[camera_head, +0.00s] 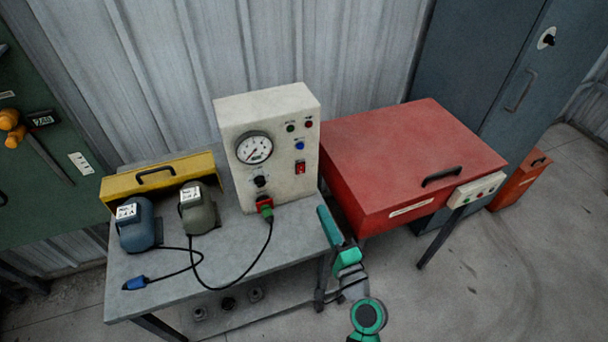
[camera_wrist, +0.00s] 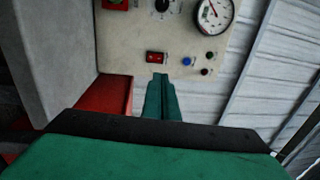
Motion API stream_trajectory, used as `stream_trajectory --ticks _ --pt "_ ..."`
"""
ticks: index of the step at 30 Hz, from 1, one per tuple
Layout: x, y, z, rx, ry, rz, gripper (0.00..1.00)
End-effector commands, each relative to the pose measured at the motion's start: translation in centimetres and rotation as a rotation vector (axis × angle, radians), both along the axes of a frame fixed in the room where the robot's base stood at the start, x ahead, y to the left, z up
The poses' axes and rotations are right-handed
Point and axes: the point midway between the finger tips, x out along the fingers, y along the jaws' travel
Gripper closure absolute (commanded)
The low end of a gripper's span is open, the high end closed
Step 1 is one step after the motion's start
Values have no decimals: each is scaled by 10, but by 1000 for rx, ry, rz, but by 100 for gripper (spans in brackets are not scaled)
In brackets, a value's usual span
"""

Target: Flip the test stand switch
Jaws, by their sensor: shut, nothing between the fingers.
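The test stand (camera_head: 237,180) is a pale upright box on the grey bench, with a gauge, small lamps and a red rocker switch (camera_head: 300,168) at the right of its front panel. In the wrist view the panel (camera_wrist: 125,45) appears turned, with the red switch (camera_wrist: 156,57) just past my fingertips. My gripper (camera_head: 322,209) is green and shut, with nothing between its fingers. It is in front of the stand's lower right side, below the switch in the picture. In the wrist view my closed fingers (camera_wrist: 160,78) point toward the panel. The exact gap to the switch is unclear.
A red lidded box (camera_head: 400,155) stands close on the right. A green-and-red plug (camera_head: 265,207) with a black cable hangs at the panel's lower front. Blue and olive motors (camera_head: 137,228) and a yellow case (camera_head: 165,177) occupy the bench's left side.

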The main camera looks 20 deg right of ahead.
Motion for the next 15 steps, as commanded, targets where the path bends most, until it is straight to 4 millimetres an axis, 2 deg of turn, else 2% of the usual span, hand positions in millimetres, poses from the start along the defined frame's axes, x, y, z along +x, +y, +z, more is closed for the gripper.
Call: stream_trajectory --ticks 8,11,15 --pt "-1 -5 0 -1 1 -9 100" --pt "5 -3 1 -1 0 -6 100" --pt "24 2 4 -3 -1 2 100"
